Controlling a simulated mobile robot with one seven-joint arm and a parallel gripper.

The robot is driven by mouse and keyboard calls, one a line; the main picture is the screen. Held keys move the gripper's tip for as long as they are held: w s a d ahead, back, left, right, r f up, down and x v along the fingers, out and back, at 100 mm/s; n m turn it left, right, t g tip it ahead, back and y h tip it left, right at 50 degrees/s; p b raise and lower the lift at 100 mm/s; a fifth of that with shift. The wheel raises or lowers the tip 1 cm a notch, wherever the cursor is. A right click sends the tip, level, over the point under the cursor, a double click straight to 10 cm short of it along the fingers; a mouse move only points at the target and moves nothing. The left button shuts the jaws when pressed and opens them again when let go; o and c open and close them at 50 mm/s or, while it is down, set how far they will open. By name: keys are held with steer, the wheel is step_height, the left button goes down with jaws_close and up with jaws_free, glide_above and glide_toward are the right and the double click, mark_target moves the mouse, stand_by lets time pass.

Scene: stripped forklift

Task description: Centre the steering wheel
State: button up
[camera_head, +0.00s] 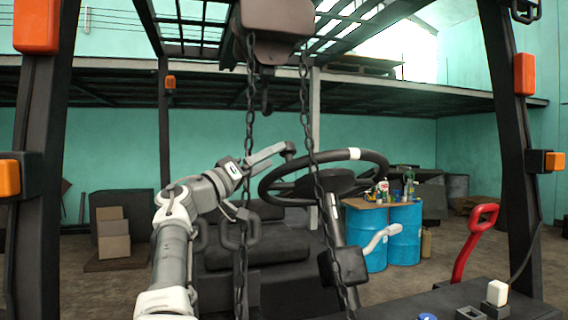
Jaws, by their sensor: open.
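The black steering wheel (376,160) is tilted on its column right of centre, with a white mark on the upper rim, right of the hub. A dark knob (288,149) stands at the rim's upper left. My gripper (266,181) is open, left of the wheel. Its upper finger reaches up to the knob; I cannot tell whether they touch. The lower finger is partly hidden by the left chain. The right chain crosses in front of the wheel and hides part of its left side and column.
Two hanging chains (249,130) come down in front of the wheel. A pale lever (380,240) sticks out right of the column. A red handle (473,243) rises at the right. The dark seat (265,255) lies behind. Blue barrels (404,235) stand further back.

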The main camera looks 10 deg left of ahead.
steer(key=v, duration=0.3)
steer(key=shift+s+b, duration=0.1)
steer(key=shift+b, duration=0.25)
